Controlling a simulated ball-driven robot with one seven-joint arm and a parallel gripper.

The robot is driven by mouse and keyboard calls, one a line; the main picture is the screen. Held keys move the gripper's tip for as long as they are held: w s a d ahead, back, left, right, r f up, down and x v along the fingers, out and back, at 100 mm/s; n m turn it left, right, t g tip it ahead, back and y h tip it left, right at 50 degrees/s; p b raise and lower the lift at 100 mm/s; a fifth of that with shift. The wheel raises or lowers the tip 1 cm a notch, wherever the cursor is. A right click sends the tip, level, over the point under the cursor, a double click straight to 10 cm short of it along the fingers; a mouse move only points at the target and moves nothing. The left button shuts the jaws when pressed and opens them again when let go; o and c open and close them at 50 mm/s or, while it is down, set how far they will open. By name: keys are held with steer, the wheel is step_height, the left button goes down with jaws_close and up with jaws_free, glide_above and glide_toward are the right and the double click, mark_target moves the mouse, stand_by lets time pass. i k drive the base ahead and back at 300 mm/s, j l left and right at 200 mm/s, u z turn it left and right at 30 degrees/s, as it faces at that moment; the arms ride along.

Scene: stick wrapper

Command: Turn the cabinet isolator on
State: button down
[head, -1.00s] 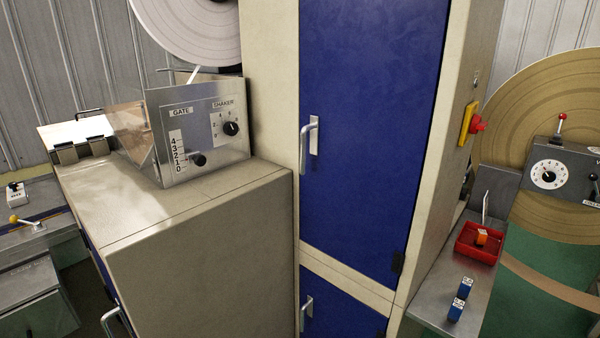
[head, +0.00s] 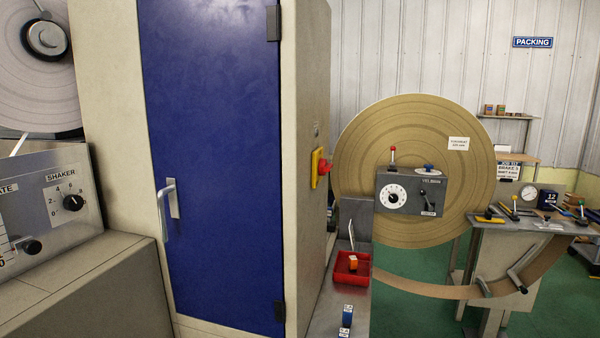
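The cabinet isolator (head: 326,168) is a red rotary knob on a yellow plate, on the cream right side wall of the tall cabinet (head: 312,90). I see it nearly edge-on, so its on or off position cannot be read. The cabinet's blue door (head: 215,130) is shut and has a silver handle (head: 168,208) on its left side. My gripper is not in view.
A metal ledge with a red tray (head: 352,268) runs along the cabinet's right side, below the isolator. A large brown disc (head: 400,130) with a grey dial box (head: 411,193) stands beyond it. A shaker control box (head: 45,210) is at left. Green floor shows at right.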

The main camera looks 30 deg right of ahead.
mark_target(324, 167)
steer(key=i+l, duration=0.2)
steer(key=l, duration=0.2)
steer(key=i+l, duration=0.45)
steer(key=l, duration=0.3)
steer(key=i+l, duration=0.2)
steer(key=l, duration=0.2)
steer(key=i+l, duration=0.45)
steer(key=l, duration=0.3)
steer(key=i+l+u, duration=0.2)
steer(key=l, duration=0.15)
steer(key=i+l+u, duration=0.15)
steer(key=l, duration=0.25)
steer(key=i+l+u, duration=0.2)
steer(key=l, duration=0.2)
steer(key=l+u, duration=0.15)
steer(key=l, duration=0.25)
